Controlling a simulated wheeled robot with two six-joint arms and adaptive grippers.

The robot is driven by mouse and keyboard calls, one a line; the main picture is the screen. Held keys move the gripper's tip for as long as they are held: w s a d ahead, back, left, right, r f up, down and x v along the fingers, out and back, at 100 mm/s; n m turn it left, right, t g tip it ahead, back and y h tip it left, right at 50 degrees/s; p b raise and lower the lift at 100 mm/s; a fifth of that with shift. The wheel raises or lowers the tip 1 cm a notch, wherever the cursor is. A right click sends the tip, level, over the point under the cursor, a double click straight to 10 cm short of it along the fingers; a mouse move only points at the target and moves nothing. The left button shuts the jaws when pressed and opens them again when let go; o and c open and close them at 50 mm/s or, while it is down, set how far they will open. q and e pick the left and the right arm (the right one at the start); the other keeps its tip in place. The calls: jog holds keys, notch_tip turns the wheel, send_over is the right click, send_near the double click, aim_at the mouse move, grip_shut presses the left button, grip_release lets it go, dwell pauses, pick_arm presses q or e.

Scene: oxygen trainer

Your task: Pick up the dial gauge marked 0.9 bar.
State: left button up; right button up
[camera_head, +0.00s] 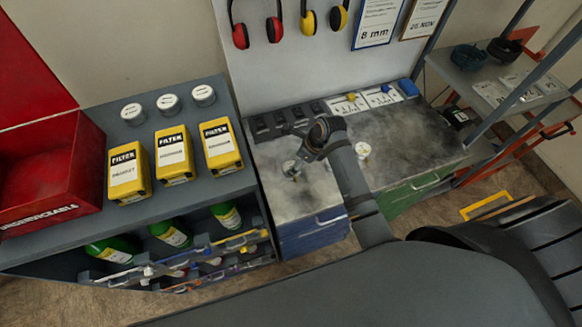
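Three small round white-faced pieces (168,102) stand in a row on the grey shelf top at the left, behind the yellow filter boxes. Their markings are too small to read. I cannot tell which piece, if any, is marked 0.9 bar. My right gripper (297,153) is over the bench, its arm coming in from the lower right. Its fingers are partly hidden and their opening is unclear. My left gripper is out of view.
Yellow filter boxes (174,156) stand on the shelf top beside a red bin (62,170). Green bottles (170,233) sit below. The workbench (405,136) has dark blocks and white cards along its back. A rack (480,78) stands at the right.

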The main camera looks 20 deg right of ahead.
jog(key=shift+w+f+p, duration=0.15)
jog(key=shift+f+p, duration=0.45)
jog(key=shift+f, duration=0.15)
jog(key=x, duration=0.3)
jog(key=shift+f+p, duration=0.1)
jog(key=shift+p, duration=0.2)
jog(key=shift+f, duration=0.15)
jog(key=c, duration=1.4)
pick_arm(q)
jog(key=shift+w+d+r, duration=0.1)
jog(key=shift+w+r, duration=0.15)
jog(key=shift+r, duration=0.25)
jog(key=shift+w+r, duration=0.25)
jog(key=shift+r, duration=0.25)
